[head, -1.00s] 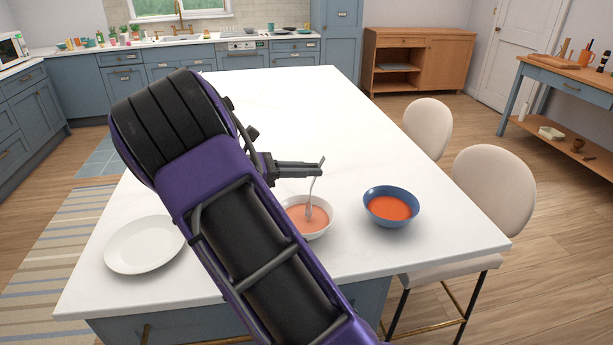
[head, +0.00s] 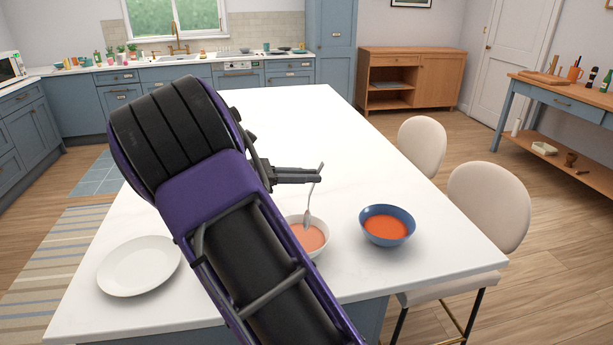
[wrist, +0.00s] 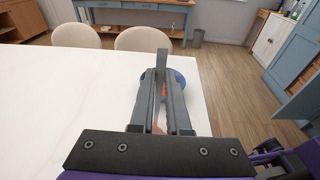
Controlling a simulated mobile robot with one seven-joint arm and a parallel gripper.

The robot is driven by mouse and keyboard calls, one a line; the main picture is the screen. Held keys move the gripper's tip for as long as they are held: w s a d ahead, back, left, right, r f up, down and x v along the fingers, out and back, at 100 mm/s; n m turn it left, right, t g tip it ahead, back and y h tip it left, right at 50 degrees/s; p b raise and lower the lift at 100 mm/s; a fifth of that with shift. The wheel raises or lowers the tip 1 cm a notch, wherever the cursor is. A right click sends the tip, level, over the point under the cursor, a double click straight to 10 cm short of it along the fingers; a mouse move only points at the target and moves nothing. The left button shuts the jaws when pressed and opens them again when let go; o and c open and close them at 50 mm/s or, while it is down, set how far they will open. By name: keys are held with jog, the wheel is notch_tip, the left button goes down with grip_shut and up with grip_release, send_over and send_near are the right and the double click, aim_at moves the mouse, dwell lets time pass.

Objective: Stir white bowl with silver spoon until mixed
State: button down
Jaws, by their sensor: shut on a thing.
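My gripper (head: 319,175) is shut on the upper handle of the silver spoon (head: 312,193). The spoon hangs down at a slight tilt, its lower end at the far part of the white bowl (head: 325,245). I cannot tell whether that end touches the orange-pink contents. My arm hides the bowl's left side. In the wrist view, the gripper (wrist: 162,75) fingers are close together, with the spoon's grey handle (wrist: 163,60) standing at their tips.
A blue bowl (head: 390,240) of orange-red contents stands just right of the white bowl. A white plate (head: 138,267) lies at left on the white counter (head: 300,120). Two pale chairs (head: 487,207) stand along the right edge. The counter's far part is clear.

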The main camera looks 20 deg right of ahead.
jog(key=shift+r, duration=2.5)
jog(key=shift+s, duration=0.1)
